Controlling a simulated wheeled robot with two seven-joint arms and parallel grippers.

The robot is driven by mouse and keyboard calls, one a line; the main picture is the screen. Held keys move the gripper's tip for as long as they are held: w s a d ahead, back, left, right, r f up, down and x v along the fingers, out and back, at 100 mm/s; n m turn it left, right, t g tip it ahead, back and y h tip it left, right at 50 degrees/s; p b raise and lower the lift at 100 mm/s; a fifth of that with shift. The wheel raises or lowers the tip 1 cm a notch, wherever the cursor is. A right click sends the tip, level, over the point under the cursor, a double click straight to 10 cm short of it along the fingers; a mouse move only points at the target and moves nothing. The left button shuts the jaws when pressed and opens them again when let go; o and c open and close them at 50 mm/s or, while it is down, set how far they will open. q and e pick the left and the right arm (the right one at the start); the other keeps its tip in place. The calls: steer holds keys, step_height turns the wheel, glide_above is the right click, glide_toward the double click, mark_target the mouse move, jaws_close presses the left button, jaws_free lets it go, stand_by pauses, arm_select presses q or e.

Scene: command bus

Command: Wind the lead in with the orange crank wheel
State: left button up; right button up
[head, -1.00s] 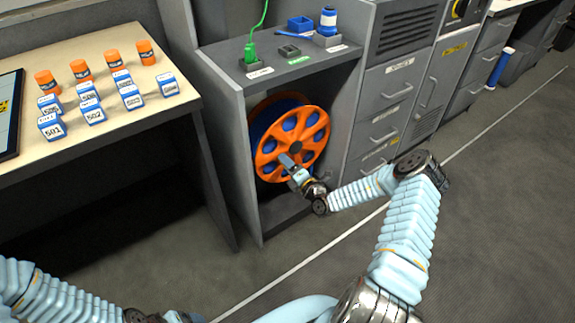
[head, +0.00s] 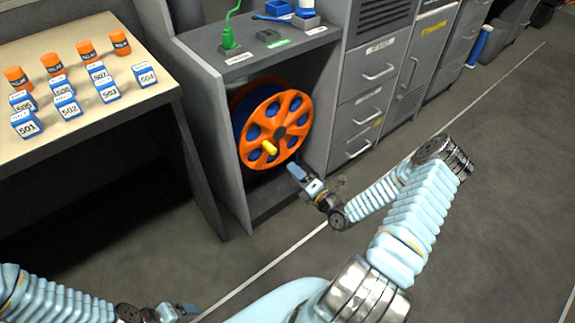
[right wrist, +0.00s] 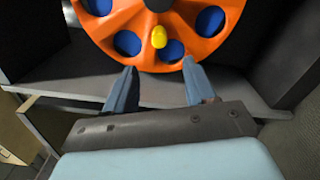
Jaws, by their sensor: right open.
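The orange crank wheel (head: 273,127) stands upright inside the open grey cabinet, with a blue drum showing behind it. Its yellow handle (head: 269,148) sticks out at the lower part of the wheel. In the right wrist view the handle (right wrist: 159,37) is ahead of the fingers, midway between them but beyond the tips. My right gripper (head: 296,171) is in front of the cabinet, below and right of the wheel, apart from it. Its two fingers (right wrist: 158,80) are spread and empty. The green lead (head: 230,28) rises from a plug on the cabinet top. My left gripper (head: 188,309) is at the bottom edge, small and unclear.
A table (head: 150,100) at the left holds several blue numbered boxes and orange jars. Grey drawers (head: 367,108) stand right of the cabinet. A blue tray (head: 272,10) and a blue-white bottle stand on the cabinet top. The floor in front is clear.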

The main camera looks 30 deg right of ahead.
mark_target(275, 151)
steer(key=shift+s, duration=0.35)
steer(key=shift+w+d, duration=0.1)
steer(key=w+d+r+n+g+y+b, duration=0.3)
steer(key=d+n+g+y+b, duration=0.15)
steer(key=n, duration=0.25)
steer(key=shift+t, duration=0.35)
steer(key=x, duration=0.8)
steer(key=a+x, duration=0.1)
steer(key=x, duration=0.4)
jaws_close()
